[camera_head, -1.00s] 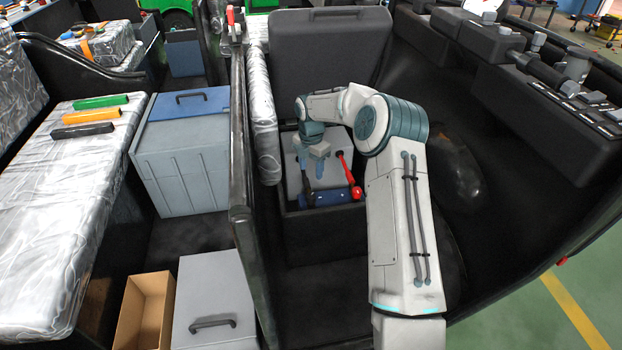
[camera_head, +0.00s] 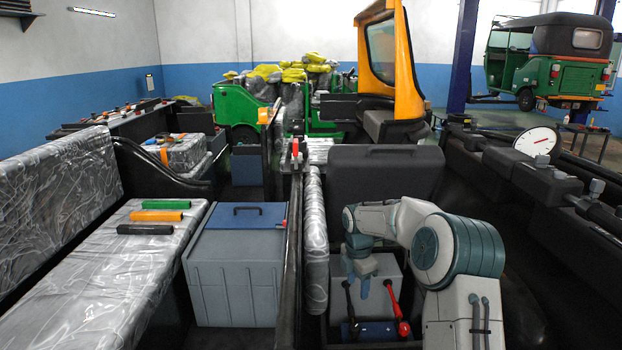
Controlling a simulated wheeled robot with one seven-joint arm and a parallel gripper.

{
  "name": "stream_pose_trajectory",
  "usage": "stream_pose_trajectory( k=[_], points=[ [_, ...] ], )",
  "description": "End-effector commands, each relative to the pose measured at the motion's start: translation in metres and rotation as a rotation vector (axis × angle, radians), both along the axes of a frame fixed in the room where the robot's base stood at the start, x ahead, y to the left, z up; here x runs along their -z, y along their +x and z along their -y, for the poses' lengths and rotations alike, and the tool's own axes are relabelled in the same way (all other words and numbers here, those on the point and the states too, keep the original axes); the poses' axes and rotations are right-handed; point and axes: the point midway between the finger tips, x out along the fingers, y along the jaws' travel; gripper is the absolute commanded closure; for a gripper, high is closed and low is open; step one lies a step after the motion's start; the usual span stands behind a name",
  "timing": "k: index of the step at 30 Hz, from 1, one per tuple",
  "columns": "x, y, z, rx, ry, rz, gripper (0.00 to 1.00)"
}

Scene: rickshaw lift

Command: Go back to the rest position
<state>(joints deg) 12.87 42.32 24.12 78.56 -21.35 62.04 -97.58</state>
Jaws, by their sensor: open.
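My gripper (camera_head: 358,278) hangs at the end of my bent white and teal arm, pointing down over the open dark box at the lower right. Its bluish fingers are apart, with nothing seen between them. I cannot tell whether the fingers touch the pale grey panel behind.
A grey bin with a blue lid (camera_head: 235,270) stands left of a dark divider. Green, orange and black pieces lie on the wrapped bench (camera_head: 130,245). A dark upright case (camera_head: 385,170) is behind my arm. A gauge (camera_head: 536,141) sits at right. A green rickshaw (camera_head: 550,65) is behind.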

Motion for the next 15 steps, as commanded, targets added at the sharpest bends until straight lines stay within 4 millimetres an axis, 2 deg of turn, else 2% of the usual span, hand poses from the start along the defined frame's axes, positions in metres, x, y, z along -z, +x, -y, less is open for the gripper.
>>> stream_pose_trajectory(
  k=[1, 3, 9, 15],
  points=[
    [-0.028, -0.013, -0.002, 0.063, -0.013, 0.015, 0.48],
    [-0.052, -0.031, -0.004, 0.164, -0.024, 0.032, 0.48],
    [-0.114, -0.087, -0.005, 0.473, -0.037, 0.089, 0.48],
    [-0.165, -0.150, -0.001, 0.803, -0.018, 0.150, 0.48]
  ],
)
